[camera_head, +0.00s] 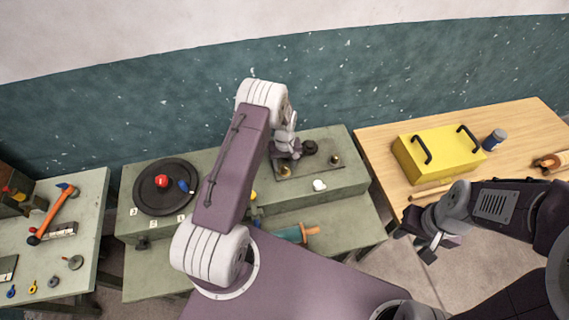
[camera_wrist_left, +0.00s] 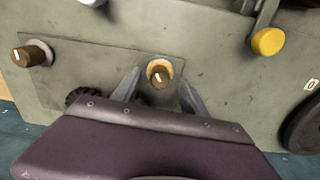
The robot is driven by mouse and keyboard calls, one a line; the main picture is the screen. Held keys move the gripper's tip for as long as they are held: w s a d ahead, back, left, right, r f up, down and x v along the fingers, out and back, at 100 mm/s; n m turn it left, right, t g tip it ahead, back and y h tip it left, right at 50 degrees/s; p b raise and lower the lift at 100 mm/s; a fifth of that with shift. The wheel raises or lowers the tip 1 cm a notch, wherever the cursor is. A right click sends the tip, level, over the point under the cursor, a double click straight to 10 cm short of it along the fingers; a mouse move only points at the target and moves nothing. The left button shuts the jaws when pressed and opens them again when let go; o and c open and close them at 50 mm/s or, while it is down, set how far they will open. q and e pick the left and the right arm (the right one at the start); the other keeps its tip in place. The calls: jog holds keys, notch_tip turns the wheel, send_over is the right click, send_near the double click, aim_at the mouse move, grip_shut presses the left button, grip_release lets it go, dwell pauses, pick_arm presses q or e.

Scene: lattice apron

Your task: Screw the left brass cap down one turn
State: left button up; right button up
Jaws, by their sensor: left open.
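The left brass cap (camera_head: 284,171) sits on a flat plate on the green bench. In the left wrist view this cap (camera_wrist_left: 160,76) has a white mark on top and a brass ring around its base. My left gripper (camera_wrist_left: 158,92) is open, its fingers on either side of the cap with visible gaps. In the head view the left gripper (camera_head: 287,152) is just behind the cap, partly hidden by its wrist. The right brass cap (camera_head: 335,160) stands apart on the same plate (camera_wrist_left: 90,62). My right gripper (camera_head: 418,245) hangs in front of the wooden table; its opening is unclear.
A black knurled knob (camera_head: 310,147) stands behind the caps, close to my left gripper. A white knob (camera_head: 319,185) and a yellow knob (camera_wrist_left: 268,41) are nearby. A black turntable (camera_head: 150,200) is at left. A yellow box (camera_head: 437,152) sits on the wooden table (camera_head: 390,135).

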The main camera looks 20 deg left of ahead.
pick_arm(q)
jog(key=shift+f, duration=0.65)
grip_shut()
jog(key=m+b, duration=0.2)
jog(key=m, duration=0.1)
jog(key=shift+f, duration=0.1)
jog(key=shift+m+b, duration=1.25)
jog(key=shift+m, duration=1.05)
grip_release()
